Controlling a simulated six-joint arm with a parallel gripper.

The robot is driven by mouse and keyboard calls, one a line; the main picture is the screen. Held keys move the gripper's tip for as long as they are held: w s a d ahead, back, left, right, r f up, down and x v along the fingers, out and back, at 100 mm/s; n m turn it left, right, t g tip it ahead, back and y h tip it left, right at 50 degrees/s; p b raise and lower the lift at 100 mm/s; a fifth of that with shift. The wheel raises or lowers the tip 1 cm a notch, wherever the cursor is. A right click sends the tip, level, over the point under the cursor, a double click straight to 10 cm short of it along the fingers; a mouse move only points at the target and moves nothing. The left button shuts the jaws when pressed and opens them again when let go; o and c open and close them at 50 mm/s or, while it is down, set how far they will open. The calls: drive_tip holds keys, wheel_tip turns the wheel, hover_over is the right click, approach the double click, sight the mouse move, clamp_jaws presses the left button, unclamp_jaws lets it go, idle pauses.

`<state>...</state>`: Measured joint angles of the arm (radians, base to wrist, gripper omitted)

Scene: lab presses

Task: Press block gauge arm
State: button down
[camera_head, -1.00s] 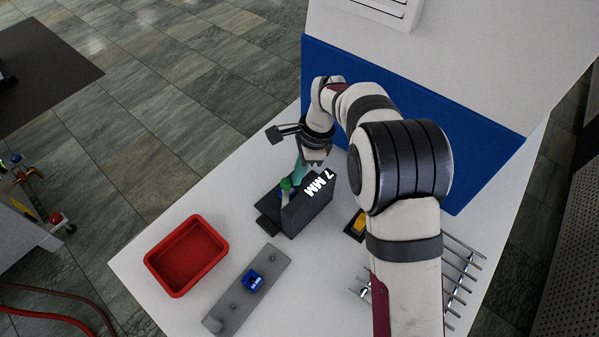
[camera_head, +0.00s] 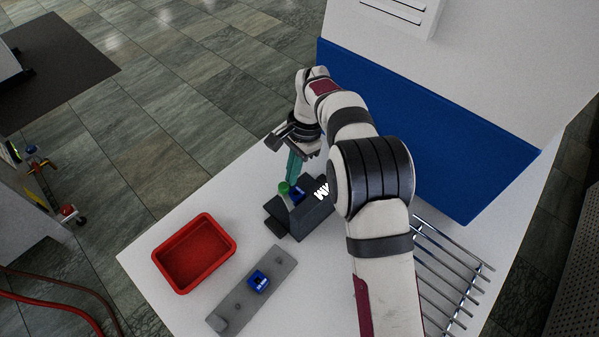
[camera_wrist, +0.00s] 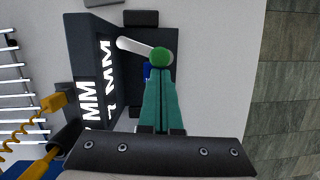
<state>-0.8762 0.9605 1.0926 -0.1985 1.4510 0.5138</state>
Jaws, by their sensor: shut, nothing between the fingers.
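The block gauge (camera_head: 309,219) is a dark block with white "MM" lettering, partly covered by my arm in the head view. In the wrist view its dark body (camera_wrist: 84,55) stands left of my fingers. Its pale lever arm (camera_wrist: 133,46) ends in a green knob (camera_wrist: 161,56), which also shows in the head view (camera_head: 284,187). My gripper (camera_head: 291,179) has teal fingers and is shut and empty. Its fingertips (camera_wrist: 161,69) are right at the green knob; I cannot tell whether they touch it. A blue piece (camera_head: 296,194) sits in the gauge beside the lever.
A red tray (camera_head: 161,262) stands on the white table to the left of the gauge. A grey plate (camera_head: 232,309) with a blue block (camera_head: 258,281) lies in front. A metal rod rack (camera_head: 455,262) is at the right. A blue panel (camera_head: 430,130) rises behind my arm.

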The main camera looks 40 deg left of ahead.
drive_tip(key=shift+s+a+n, duration=0.4)
drive_tip(key=shift+s+n, duration=0.05)
drive_tip(key=shift+n, duration=0.45)
drive_tip(key=shift+s+a, duration=0.1)
drive_tip(key=shift+s, duration=0.1)
drive_tip(key=shift+s+a, duration=0.1)
drive_tip(key=shift+s, duration=0.05)
drive_tip(key=v, duration=1)
drive_tip(key=shift+a, duration=0.25)
